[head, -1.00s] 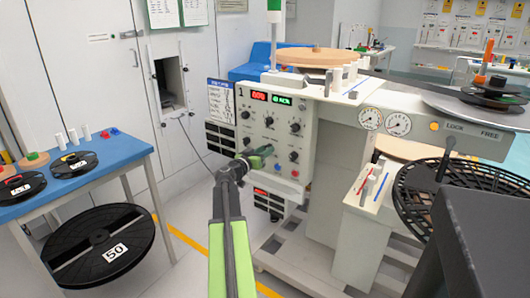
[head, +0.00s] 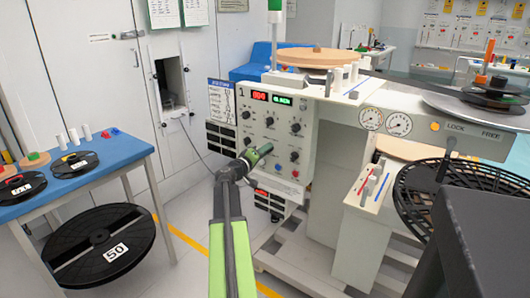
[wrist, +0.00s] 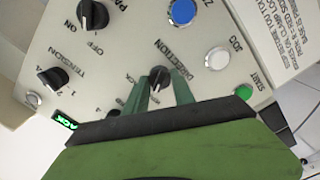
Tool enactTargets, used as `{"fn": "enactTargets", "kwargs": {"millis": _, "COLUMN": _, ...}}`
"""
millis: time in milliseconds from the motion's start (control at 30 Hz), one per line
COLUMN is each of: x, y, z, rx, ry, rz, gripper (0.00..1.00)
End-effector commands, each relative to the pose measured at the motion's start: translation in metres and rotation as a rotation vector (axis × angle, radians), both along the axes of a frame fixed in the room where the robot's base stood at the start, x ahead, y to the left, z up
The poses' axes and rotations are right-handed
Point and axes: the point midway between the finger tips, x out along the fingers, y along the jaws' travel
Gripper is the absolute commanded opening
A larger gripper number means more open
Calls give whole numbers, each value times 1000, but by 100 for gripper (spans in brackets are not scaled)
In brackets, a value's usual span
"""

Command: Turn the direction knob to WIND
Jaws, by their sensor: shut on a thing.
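The direction knob (wrist: 158,78) is a dark knob with a pale pointer line, under the DIRECTION label in the wrist view. My gripper (wrist: 160,90) is shut on it, with one green finger on each side. Its position labels are mostly hidden by the fingers, so I cannot tell which mark it points to. In the head view my gripper (head: 262,150) reaches the front of the control panel (head: 240,128) and covers the direction knob.
Close to the knob are the TENSION knob (wrist: 53,77), a blue button (wrist: 183,11), the white JOG button (wrist: 217,58) and the green START button (wrist: 243,92). A blue table (head: 110,152) with reels stands at left. A black reel (head: 450,178) is at right.

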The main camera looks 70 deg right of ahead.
Motion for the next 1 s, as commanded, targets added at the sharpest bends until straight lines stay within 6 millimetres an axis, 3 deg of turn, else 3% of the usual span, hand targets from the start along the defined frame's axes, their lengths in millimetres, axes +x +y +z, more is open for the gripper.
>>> {"fn": "enactTargets", "kwargs": {"millis": 300, "x": 2, "y": -1, "z": 1, "rx": 23, "ry": 98, "rz": 5, "gripper": 0}}
{"fn": "enactTargets", "kwargs": {"millis": 800, "x": 1, "y": -1, "z": 1, "rx": 27, "ry": 114, "rz": 4, "gripper": 0}}
{"fn": "enactTargets", "kwargs": {"millis": 833, "x": 1, "y": -1, "z": 1, "rx": 27, "ry": 114, "rz": 4, "gripper": 34}}
{"fn": "enactTargets", "kwargs": {"millis": 1000, "x": 0, "y": -1, "z": 0, "rx": 28, "ry": 112, "rz": 3, "gripper": 52}}
